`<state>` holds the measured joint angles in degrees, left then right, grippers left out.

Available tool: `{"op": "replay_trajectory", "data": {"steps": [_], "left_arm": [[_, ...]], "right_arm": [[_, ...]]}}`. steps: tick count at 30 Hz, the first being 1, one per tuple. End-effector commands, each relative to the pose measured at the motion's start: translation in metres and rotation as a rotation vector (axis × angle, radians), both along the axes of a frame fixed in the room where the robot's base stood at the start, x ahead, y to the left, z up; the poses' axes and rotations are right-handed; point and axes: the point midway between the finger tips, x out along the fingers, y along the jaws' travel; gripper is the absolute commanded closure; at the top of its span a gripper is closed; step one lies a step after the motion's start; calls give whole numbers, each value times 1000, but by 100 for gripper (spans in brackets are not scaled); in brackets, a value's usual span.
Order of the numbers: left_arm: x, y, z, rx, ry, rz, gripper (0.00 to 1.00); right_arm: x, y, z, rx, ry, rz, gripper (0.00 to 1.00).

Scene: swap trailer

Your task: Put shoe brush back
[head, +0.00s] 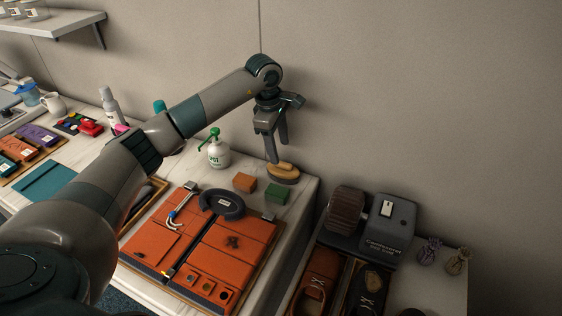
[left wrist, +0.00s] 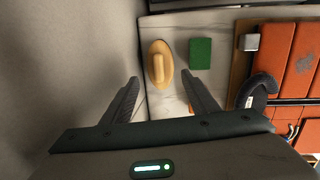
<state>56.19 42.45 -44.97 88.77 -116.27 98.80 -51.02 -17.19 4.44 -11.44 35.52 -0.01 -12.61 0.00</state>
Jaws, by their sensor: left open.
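The shoe brush (head: 283,172), an oval tan piece with a raised grip along its top, lies at the back right corner of the white counter. My left gripper (head: 278,150) points down just above it, open and empty. In the left wrist view the brush (left wrist: 159,65) lies ahead of and between the two open fingertips (left wrist: 160,81), not gripped. My right gripper is not in view.
A green block (head: 277,193) and a brown block (head: 244,182) sit close to the brush. A white spray bottle (head: 218,154) stands to the left. An orange panelled board (head: 225,262) lies in front. A grey machine (head: 386,227) stands at right; the wall is close behind.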

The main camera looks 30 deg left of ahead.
Motion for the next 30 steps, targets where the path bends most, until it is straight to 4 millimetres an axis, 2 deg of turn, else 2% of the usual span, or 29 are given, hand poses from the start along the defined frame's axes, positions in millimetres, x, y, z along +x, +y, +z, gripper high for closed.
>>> {"op": "replay_trajectory", "data": {"steps": [3,9,30], "left_arm": [[-2,2,16,0,-4,0,46],[-5,3,33,0,-1,0,46],[-5,3,36,0,1,0,46]], "right_arm": [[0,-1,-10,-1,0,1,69],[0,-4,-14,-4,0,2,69],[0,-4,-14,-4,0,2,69]]}}
